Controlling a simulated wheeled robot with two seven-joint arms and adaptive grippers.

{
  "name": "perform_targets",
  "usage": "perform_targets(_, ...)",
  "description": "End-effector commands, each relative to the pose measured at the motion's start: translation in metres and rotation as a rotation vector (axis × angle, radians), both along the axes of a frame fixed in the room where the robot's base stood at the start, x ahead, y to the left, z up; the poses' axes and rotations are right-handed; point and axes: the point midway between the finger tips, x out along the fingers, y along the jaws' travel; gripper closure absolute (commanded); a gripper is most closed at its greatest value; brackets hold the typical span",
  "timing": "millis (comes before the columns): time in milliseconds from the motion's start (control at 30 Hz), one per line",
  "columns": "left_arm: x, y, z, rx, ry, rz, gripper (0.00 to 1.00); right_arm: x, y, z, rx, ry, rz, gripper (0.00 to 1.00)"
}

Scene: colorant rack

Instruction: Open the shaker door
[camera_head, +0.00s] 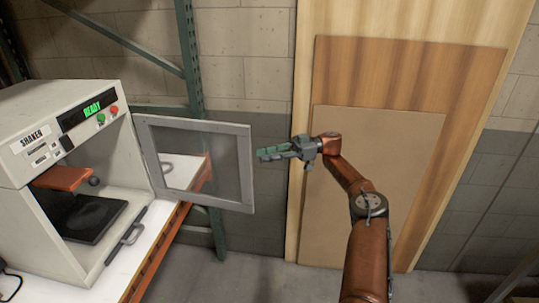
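The shaker (55,165) is a white box at the left, labelled SHAKER, with a green READY display. Its door (246,165), a grey frame around a clear pane, stands swung wide open to the right of the front opening. Inside the shaker are a dark plate (88,220) and an orange clamp part. My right gripper (262,154) is at the right of the door's free edge, its green fingers pointing left towards the frame. A narrow gap seems to lie between them. The finger spacing is hard to make out. My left gripper is not in view.
The shaker stands on a white shelf (122,262) with an orange front edge. A green rack post (188,60) rises behind the door. Wooden boards (385,160) lean on the block wall behind my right arm. The grey floor between shelf and boards looks clear.

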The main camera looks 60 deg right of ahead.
Motion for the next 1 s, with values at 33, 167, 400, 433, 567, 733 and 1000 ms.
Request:
perform_targets(33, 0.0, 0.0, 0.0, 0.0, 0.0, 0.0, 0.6, -0.002, -0.004, 0.001, 0.001, -0.003, -0.002, 0.75)
perform_targets(167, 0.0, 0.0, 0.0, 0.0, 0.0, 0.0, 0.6, -0.008, -0.01, 0.001, -0.001, -0.002, 0.0, 0.75)
perform_targets(400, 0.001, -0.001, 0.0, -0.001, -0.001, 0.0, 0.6, -0.012, -0.014, 0.0, 0.0, 0.001, 0.002, 0.75)
perform_targets(433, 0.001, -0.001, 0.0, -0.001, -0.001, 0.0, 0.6, -0.012, -0.014, 0.0, 0.0, 0.001, 0.002, 0.75)
perform_targets(567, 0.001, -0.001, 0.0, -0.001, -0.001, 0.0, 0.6, -0.012, -0.014, 0.0, 0.0, 0.001, 0.002, 0.75)
perform_targets(733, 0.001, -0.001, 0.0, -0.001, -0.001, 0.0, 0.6, -0.012, -0.014, 0.0, 0.0, 0.001, 0.002, 0.75)
perform_targets(1000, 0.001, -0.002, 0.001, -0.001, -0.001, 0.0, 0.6, -0.008, -0.015, -0.009, 0.005, 0.001, -0.013, 0.75)
